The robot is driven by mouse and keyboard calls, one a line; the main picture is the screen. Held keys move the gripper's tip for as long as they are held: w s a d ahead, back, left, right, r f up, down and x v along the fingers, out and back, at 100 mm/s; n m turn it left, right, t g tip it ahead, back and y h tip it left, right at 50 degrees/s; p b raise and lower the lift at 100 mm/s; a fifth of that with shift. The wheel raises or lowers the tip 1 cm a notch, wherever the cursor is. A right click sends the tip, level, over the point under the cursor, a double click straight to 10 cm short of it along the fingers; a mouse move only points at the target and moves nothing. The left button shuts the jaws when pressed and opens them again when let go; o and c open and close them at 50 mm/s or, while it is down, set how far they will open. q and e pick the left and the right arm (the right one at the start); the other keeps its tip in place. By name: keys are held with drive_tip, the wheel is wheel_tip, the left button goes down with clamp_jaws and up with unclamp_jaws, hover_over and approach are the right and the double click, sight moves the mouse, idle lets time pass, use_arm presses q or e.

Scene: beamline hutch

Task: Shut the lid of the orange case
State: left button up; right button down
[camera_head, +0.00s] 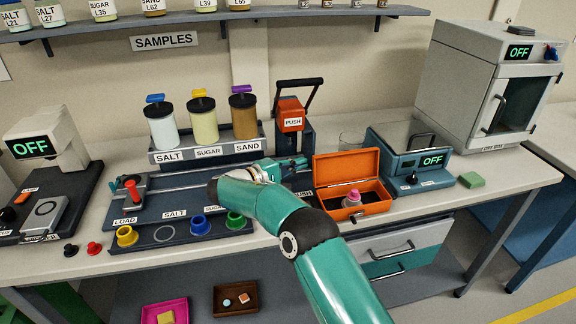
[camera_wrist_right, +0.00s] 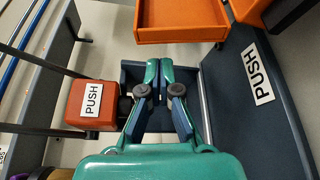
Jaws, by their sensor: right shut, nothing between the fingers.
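The orange case (camera_head: 378,207) stands on the bench right of centre, its lid (camera_head: 346,164) raised at the back. A small bottle with a pink top (camera_head: 352,198) is in it. My right gripper (camera_head: 300,163) is left of the raised lid, partly hidden behind my own arm. In the right wrist view my right gripper (camera_wrist_right: 159,68) has its teal fingertips together, with nothing between them. Part of the orange case (camera_wrist_right: 180,35) shows ahead of the fingertips there, with a gap between. My left gripper is not in view.
A press with an orange PUSH block (camera_head: 291,114) stands behind my gripper; the block also shows in the wrist view (camera_wrist_right: 92,103). A scale (camera_head: 408,165) reading OFF stands right of the case, with a green block (camera_head: 471,180) beyond it. A glass beaker (camera_head: 351,141) is behind the case.

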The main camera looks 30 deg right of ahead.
drive_tip(key=x, duration=0.5)
drive_tip(key=shift+d+p, duration=0.1)
drive_tip(key=shift+p, duration=0.3)
